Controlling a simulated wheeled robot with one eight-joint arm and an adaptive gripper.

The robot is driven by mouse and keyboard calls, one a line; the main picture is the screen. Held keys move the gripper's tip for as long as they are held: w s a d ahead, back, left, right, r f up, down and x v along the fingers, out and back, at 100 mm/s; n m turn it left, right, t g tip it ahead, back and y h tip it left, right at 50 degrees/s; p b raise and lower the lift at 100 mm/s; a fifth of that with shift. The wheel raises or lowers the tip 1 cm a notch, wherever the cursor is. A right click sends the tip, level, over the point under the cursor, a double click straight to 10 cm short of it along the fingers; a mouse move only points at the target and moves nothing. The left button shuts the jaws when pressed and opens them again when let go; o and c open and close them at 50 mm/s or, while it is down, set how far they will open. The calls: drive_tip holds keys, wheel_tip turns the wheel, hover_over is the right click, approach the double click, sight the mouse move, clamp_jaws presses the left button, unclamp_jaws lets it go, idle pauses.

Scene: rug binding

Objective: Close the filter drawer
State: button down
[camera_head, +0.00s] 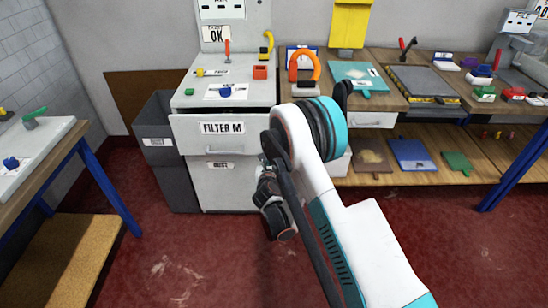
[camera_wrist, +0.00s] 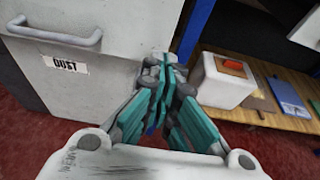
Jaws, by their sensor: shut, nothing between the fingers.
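The filter drawer (camera_head: 210,137), a pale front labelled FILTER M with a bar handle (camera_head: 223,152), is in the grey-white cabinet left of centre in the head view. It stands partly out, with a dark gap above its front. My gripper (camera_wrist: 163,75) is shut and empty in the wrist view. Its teal fingers are together, in front of the cabinet's right part, to the right of a grey bar handle (camera_wrist: 58,35) and the DUST label (camera_wrist: 66,65). I cannot tell whether the fingertips touch the cabinet. In the head view my arm hides the fingertips.
A lower front labelled DUST (camera_head: 219,185) is under the drawer. A dark grey bin (camera_head: 158,150) stands to the cabinet's left. A wooden bench (camera_head: 440,95) with a lower shelf is to the right, and a white box (camera_wrist: 222,82) stands on that shelf. Red floor is clear in front.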

drive_tip(key=r+b+x, duration=0.1)
drive_tip(key=x, duration=1.2)
drive_tip(key=shift+w+b, duration=0.3)
